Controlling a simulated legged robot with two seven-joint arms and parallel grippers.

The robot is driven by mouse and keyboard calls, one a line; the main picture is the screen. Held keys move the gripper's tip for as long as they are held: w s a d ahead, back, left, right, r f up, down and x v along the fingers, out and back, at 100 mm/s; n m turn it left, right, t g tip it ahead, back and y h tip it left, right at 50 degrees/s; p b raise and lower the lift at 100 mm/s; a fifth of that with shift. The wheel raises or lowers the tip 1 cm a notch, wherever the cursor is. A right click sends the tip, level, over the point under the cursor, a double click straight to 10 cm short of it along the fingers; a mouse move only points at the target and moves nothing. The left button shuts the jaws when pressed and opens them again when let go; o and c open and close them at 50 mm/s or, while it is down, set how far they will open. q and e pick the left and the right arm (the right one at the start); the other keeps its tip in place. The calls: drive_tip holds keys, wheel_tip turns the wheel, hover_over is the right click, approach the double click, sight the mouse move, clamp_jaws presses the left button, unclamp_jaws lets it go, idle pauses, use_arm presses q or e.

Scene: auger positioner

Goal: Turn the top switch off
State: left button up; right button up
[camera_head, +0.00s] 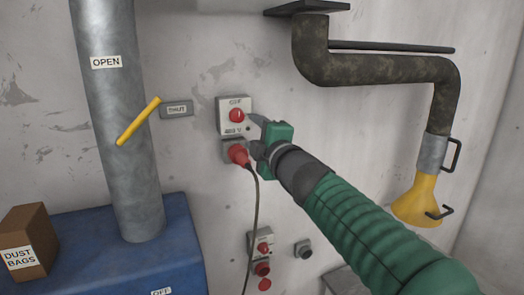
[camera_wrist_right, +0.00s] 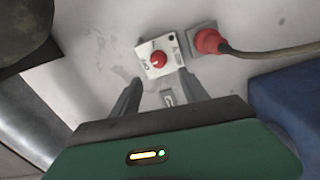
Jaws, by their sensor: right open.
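The top switch is a white wall box (camera_head: 235,128) with a red rotary knob (camera_head: 237,115) and lettering that includes "OFF". It also shows in the right wrist view as a white plate (camera_wrist_right: 150,70) with the red knob (camera_wrist_right: 159,59), ahead of the fingertips. My right gripper (camera_head: 257,131) is just right of the box in the head view, its green arm coming from the lower right. In the wrist view its two fingers (camera_wrist_right: 157,85) are spread with nothing between them. I cannot tell if a fingertip touches the box. My left gripper is not in view.
A red plug (camera_head: 238,154) with a hanging cable sits directly below the switch, close to my gripper. A lower switch box (camera_head: 261,247) has red knobs. A yellow lever (camera_head: 138,121) on the grey pipe is at left; a yellow funnel (camera_head: 417,203) hangs at right.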

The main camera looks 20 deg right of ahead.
drive_tip(key=s, duration=0.5)
drive_tip(key=shift+d+f, duration=0.1)
drive_tip(key=shift+f, duration=0.05)
drive_tip(key=shift+w, duration=0.1)
drive_tip(key=shift+f, duration=0.1)
drive_tip(key=s+f+m+g+h+b, duration=0.1)
drive_tip(key=s+f+m+g+b, duration=0.15)
drive_tip(key=f, duration=0.95)
drive_tip(key=s+d+f+m+g+b, duration=0.1)
drive_tip(key=f+m+g+b, duration=0.2)
drive_tip(key=f, duration=1)
drive_tip(key=s+f+m+g+h+b, duration=0.15)
drive_tip(key=f+m, duration=0.25)
drive_tip(key=f, duration=0.8)
drive_tip(key=s+a+f+m+g+y+b, duration=0.1)
drive_tip(key=s+f+m+g+b, duration=0.1)
drive_tip(key=s+f, duration=0.8)
drive_tip(key=s+a+f+m+g+y+b, duration=0.1)
drive_tip(key=s+f+m+g, duration=0.4)
drive_tip(key=s+f, duration=0.5)
wheel_tip(320, 180, down, 5)
drive_tip(key=shift+s+a+r+g+b, duration=0.15)
drive_tip(key=shift+a+r+g+b, duration=0.05)
drive_tip(key=shift+a+g+b, duration=0.65)
drive_tip(key=shift+d, duration=0.1)
